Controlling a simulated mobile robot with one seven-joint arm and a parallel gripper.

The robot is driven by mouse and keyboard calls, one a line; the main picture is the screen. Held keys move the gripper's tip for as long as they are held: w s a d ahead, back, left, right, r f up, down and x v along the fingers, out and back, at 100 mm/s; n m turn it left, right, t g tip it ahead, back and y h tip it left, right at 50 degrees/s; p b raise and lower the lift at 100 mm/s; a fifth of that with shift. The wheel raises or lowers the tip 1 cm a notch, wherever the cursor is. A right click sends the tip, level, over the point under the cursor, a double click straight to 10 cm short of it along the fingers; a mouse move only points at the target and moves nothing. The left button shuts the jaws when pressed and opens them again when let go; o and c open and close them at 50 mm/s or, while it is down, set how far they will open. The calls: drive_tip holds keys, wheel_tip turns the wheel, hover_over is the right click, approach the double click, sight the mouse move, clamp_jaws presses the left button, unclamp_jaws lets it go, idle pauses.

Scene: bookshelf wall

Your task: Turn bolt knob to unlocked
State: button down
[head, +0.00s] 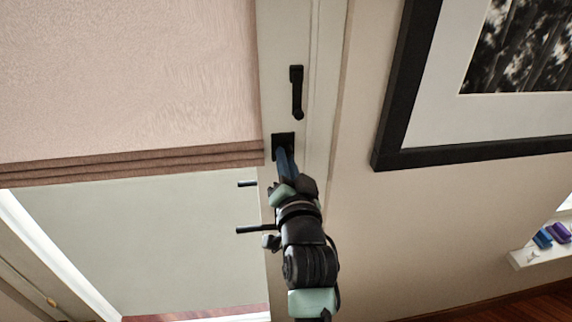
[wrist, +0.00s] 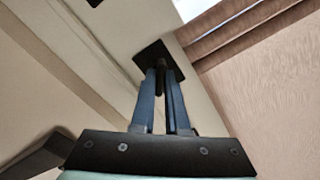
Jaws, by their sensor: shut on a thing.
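The bolt's square black backplate (head: 283,139) is on the pale door frame in the head view, and the same plate (wrist: 153,53) shows in the wrist view. My gripper (head: 284,160) reaches up to it from below. In the wrist view, the blue fingers of my gripper (wrist: 161,78) are closed around the small dark bolt knob (wrist: 161,65) in front of the plate. The fingers hide most of the knob, so I cannot tell its turn angle.
A black lever handle (head: 297,92) is above the bolt on the same frame. Two dark bars (head: 247,184) (head: 255,230) stick out to the left below it. A pinkish blind (head: 130,80) hangs at left. A black-framed picture (head: 388,110) is on the right wall.

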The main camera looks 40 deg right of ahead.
drive_tip(key=shift+n+b, duration=1.1)
drive_tip(key=shift+n, duration=2.7)
drive_tip(key=c, duration=0.9)
unclamp_jaws()
drive_tip(key=shift+b+v, duration=1.15)
drive_tip(key=shift+v, duration=5.35)
